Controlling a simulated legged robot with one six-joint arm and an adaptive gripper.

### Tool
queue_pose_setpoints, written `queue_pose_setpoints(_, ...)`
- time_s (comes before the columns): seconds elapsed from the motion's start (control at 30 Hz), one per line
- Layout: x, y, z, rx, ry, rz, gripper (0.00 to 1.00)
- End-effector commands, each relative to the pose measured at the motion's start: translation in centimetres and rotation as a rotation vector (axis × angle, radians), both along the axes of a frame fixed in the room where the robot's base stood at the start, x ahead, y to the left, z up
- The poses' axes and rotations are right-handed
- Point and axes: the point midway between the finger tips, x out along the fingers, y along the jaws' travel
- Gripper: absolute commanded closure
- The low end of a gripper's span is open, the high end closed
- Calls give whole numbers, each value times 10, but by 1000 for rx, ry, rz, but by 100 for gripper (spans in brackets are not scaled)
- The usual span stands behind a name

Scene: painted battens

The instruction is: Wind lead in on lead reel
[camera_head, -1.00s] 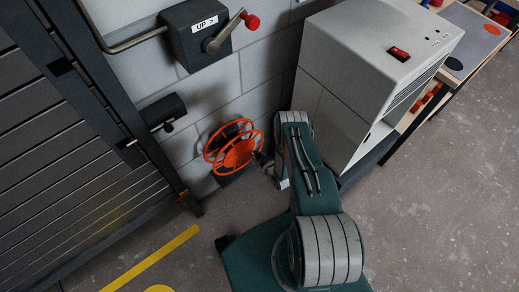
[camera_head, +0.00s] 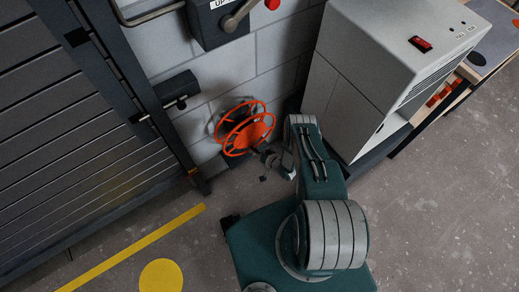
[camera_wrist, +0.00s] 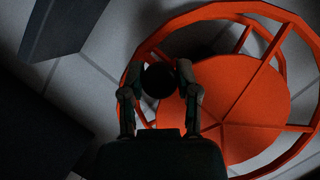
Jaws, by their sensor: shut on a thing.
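The lead reel (camera_head: 247,129) is an orange spoked wheel with a solid hub disc, mounted low on the grey block wall. It fills the right of the wrist view (camera_wrist: 245,115). My gripper (camera_head: 268,156) is at the reel's lower right side in the head view. In the wrist view my gripper (camera_wrist: 161,80) has both fingers closed around a dark round knob (camera_wrist: 160,80) in front of the reel's face. The knob's base is hidden behind the fingers. I cannot make out the lead itself.
A tall grey cabinet (camera_head: 380,70) stands close on the right. Floor is clear at front left.

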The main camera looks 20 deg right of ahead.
Motion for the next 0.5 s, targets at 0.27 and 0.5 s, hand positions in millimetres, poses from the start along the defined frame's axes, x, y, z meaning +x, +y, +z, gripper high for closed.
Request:
queue_pose_setpoints(0.27, -1, 14, 2, 140, 37, -1, 100)
queue_pose_setpoints(0.5, -3, 19, 3, 195, 52, -1, 100)
